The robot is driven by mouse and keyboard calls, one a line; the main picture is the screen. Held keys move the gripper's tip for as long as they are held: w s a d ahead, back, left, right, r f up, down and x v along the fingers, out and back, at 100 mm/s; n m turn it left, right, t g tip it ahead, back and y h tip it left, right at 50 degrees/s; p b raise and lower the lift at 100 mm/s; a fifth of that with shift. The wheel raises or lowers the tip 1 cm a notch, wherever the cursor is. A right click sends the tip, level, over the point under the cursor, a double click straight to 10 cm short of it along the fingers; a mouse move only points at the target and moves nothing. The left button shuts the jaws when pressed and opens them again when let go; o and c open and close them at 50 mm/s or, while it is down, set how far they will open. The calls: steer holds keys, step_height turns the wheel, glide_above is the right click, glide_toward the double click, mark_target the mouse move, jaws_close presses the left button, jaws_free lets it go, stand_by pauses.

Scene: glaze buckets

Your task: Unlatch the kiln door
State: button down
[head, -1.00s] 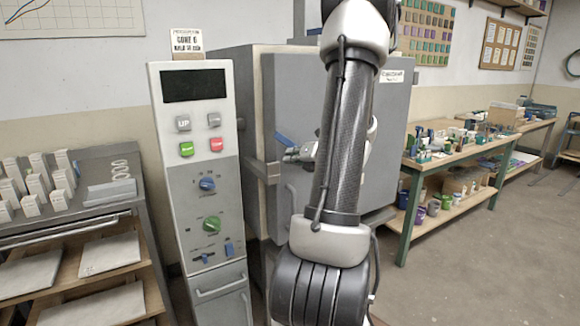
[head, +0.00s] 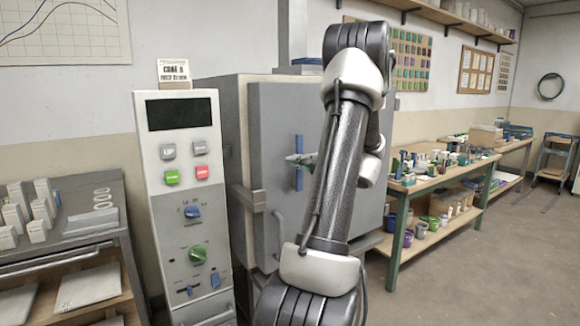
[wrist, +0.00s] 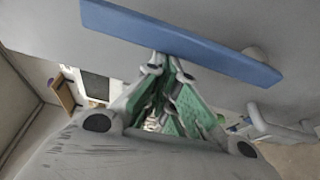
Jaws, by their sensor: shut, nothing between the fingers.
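The kiln door (head: 268,110) is a grey panel behind the control post, with no clear gap visible at its edge. Its latch is a blue bar (head: 299,143), standing about upright on the door face. In the wrist view the blue bar (wrist: 200,43) crosses the top of the picture at a slant. My gripper (head: 292,158) is at the bar, partly hidden by my arm in the head view. In the wrist view its green-padded fingers (wrist: 157,69) are shut and empty, with the tips at the bar's lower edge. I cannot tell whether they touch it.
A control post (head: 185,160) with buttons and knobs stands left of the kiln. A bent grey handle (head: 279,232) is low on the door. A shelf cart (head: 95,245) is at far left. A workbench (head: 430,182) stands right; the floor before it is clear.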

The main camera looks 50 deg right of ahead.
steer(key=shift+s+d+r, duration=0.15)
steer(key=shift+d, duration=0.4)
steer(key=shift+s+d+r, duration=0.1)
steer(key=shift+d, duration=0.4)
steer(key=shift+d, duration=0.15)
steer(key=shift+r, duration=0.1)
steer(key=s+a, duration=0.3)
steer(key=s, duration=0.6)
steer(key=shift+a, duration=0.2)
